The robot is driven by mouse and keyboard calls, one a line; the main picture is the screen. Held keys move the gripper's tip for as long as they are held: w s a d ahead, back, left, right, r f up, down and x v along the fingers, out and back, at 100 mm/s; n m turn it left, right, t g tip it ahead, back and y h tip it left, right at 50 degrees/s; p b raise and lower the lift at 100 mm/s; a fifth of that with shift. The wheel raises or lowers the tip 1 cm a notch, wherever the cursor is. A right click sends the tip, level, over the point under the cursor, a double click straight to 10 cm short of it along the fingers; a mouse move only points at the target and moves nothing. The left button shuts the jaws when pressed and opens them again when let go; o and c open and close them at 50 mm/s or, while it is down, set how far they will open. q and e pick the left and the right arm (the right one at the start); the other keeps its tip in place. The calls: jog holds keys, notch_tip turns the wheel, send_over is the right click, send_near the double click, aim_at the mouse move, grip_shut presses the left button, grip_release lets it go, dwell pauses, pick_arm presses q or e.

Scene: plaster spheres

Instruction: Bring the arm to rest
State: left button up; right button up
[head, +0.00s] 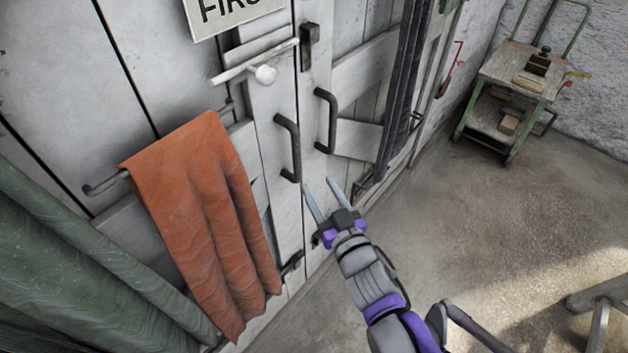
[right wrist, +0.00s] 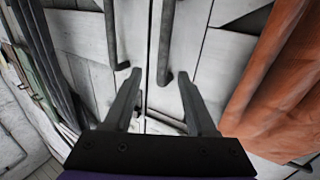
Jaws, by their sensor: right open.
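My right gripper (head: 322,203) is open and empty in the head view, its two grey fingers spread and pointing up toward the white plank doors (head: 270,120). It is near the lower ends of the two dark door handles, the left handle (head: 290,148) and the right handle (head: 329,120). In the right wrist view the open fingers (right wrist: 160,100) show with nothing between them but the door seam behind. I cannot tell the exact gap between the fingers and the doors. My left gripper is not in view.
An orange cloth (head: 205,215) hangs from a bar left of the doors. A green curtain (head: 80,270) fills the lower left. A green-framed cart (head: 515,85) with blocks stands at the back right. A grey stand (head: 602,310) is at the lower right edge. The floor between is clear.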

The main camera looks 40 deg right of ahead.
jog(key=s+a+f+n+g+y+p, duration=0.2)
jog(key=s+a+f+g+y, duration=0.2)
jog(key=s+a+f+g, duration=0.4)
notch_tip(320, 180, down, 3)
jog(key=a+g, duration=0.2)
jog(key=g, duration=0.2)
jog(key=shift+s+a+r+n, duration=0.15)
jog(key=shift+n, duration=0.15)
